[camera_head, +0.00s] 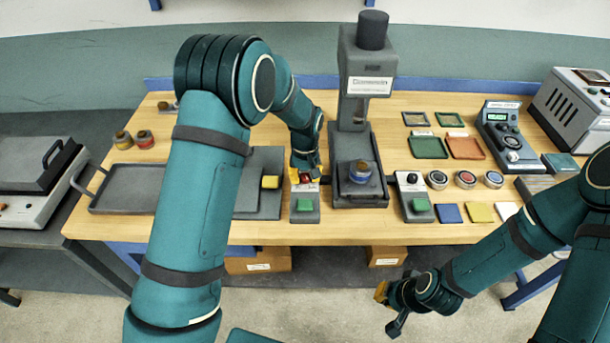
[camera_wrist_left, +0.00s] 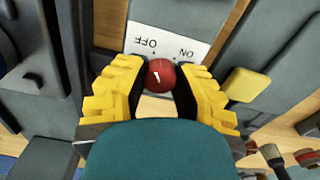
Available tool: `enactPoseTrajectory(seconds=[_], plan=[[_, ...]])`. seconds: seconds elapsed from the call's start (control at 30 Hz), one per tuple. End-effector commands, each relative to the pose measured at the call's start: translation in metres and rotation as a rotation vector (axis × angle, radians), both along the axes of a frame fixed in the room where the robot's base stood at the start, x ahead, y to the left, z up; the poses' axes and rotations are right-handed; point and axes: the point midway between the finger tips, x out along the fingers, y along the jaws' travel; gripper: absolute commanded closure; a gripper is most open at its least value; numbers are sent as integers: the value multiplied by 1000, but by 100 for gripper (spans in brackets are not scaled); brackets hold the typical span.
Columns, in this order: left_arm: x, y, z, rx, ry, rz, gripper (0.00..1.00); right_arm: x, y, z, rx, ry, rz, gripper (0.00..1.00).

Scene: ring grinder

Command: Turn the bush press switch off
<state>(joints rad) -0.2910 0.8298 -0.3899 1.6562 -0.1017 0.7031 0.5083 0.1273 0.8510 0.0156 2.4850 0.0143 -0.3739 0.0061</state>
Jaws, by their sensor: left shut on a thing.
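A switch box with a green button (camera_head: 305,204) stands on the table, left of the grey press (camera_head: 355,170). Its red ball knob (camera_wrist_left: 160,75) sits by a white label (camera_wrist_left: 170,45) marked OFF and ON, which appears upside down in the left wrist view. My left gripper (camera_head: 306,172) reaches down to this box, and its yellow fingers are shut on the red knob, one on each side. The lever below the knob is largely hidden, so its exact setting is unclear. My right gripper (camera_head: 388,306) hangs in front of the table, away from the switches; its finger gap is unclear.
A similar box with a black knob (camera_head: 413,180) stands right of the press. A grey machine with a yellow block (camera_head: 270,182) is close on the left.

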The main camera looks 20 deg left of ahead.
Motion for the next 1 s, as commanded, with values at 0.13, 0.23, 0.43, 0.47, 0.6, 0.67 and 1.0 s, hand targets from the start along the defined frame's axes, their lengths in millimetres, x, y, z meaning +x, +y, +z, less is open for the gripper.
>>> enactPoseTrajectory(seconds=[0.13,0.23,0.43,0.47,0.6,0.67,1.0], plan=[[-2,0,-2,1,6,29,100,0,0,0,0,-1,0,100],[-2,0,-2,0,7,39,100,0,0,0,0,-1,0,100],[-2,0,-2,0,7,42,100,0,0,0,0,-1,0,100],[-2,0,-2,0,7,42,100,0,0,0,0,-1,0,100],[-2,0,-2,0,8,41,100,0,0,0,0,-1,0,100],[-2,0,-2,0,7,41,53,0,0,0,0,-1,0,100],[-1,0,-1,0,2,40,39,0,0,0,0,0,0,100]])
